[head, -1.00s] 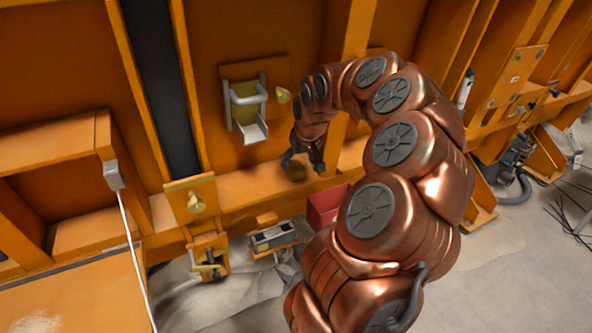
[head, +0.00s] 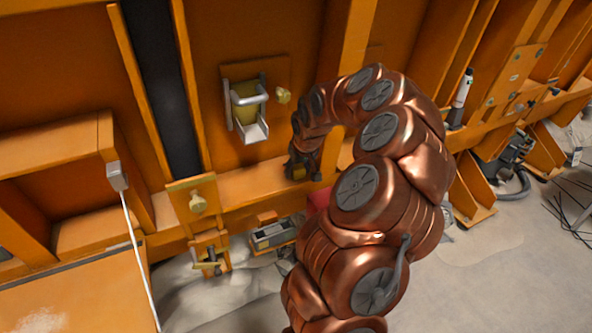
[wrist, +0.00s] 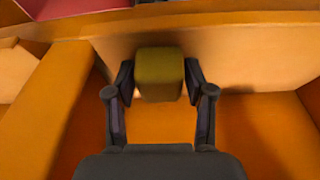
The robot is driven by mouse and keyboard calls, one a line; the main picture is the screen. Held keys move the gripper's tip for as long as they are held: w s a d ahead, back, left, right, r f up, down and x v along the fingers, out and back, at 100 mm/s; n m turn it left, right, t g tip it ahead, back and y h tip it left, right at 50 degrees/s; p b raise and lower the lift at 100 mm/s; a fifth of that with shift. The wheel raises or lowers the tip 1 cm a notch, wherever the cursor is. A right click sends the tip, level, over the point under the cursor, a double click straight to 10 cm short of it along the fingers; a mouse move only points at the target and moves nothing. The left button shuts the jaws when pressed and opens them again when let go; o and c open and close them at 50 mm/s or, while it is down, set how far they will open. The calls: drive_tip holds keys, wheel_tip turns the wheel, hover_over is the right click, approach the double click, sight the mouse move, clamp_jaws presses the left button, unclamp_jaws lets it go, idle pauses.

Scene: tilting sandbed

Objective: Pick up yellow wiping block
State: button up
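The yellow wiping block (wrist: 159,77) is an olive-yellow block standing between the two fingers of my gripper (wrist: 160,84) in the wrist view. One dark finger is close along each side of it. I cannot tell whether the fingers touch it or a thin gap remains. In the head view my gripper (head: 302,168) points down at the orange ledge below the back wall. The block is mostly hidden there by the gripper and the arm.
The orange ledge (head: 240,184) runs along the wall. A bracket with a grey handle (head: 248,100) hangs on the wall above left. A red bin (head: 318,200) is partly hidden behind my arm. A grey-and-orange box (head: 272,236) stands below the ledge.

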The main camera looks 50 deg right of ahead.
sight(297, 167)
drive_tip(key=c, duration=0.5)
drive_tip(key=shift+r+b, duration=0.7)
drive_tip(key=shift+r, duration=1.1)
drive_tip(key=s+a+r+b, duration=0.1)
drive_tip(key=s+a+b, duration=0.3)
drive_tip(key=s, duration=1.1)
drive_tip(key=shift+a+r, duration=0.2)
drive_tip(key=shift+a, duration=0.4)
